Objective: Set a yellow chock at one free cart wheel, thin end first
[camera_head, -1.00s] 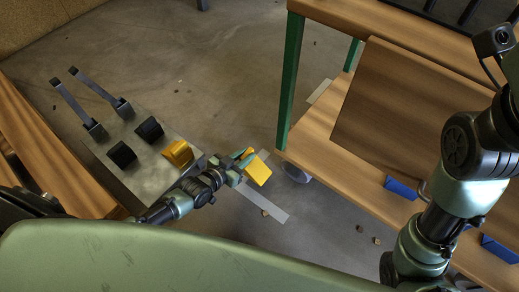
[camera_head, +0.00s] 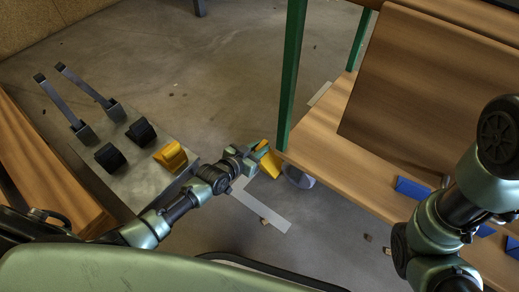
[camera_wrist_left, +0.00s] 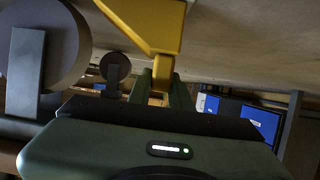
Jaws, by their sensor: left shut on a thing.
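My left gripper (camera_head: 250,158) is shut on a yellow chock (camera_head: 271,164), held low near the corner of the wooden cart (camera_head: 325,160). A grey cart wheel (camera_head: 299,177) shows under that corner, just right of the chock. In the left wrist view the chock (camera_wrist_left: 155,28) juts out from between the green fingers (camera_wrist_left: 163,85). The near wheel (camera_wrist_left: 68,45) is large at the left there, with a visible gap to the chock. A smaller, farther wheel (camera_wrist_left: 115,67) also shows. I cannot tell whether the chock touches the floor. My right gripper is out of view.
A metal plate (camera_head: 135,180) at the left carries another yellow chock (camera_head: 171,156), two black blocks (camera_head: 110,157) (camera_head: 141,131) and two bars. A pale strip (camera_head: 262,208) lies on the floor below my left gripper. Blue blocks (camera_head: 412,188) sit on the cart deck. A green post (camera_head: 291,75) rises at its corner.

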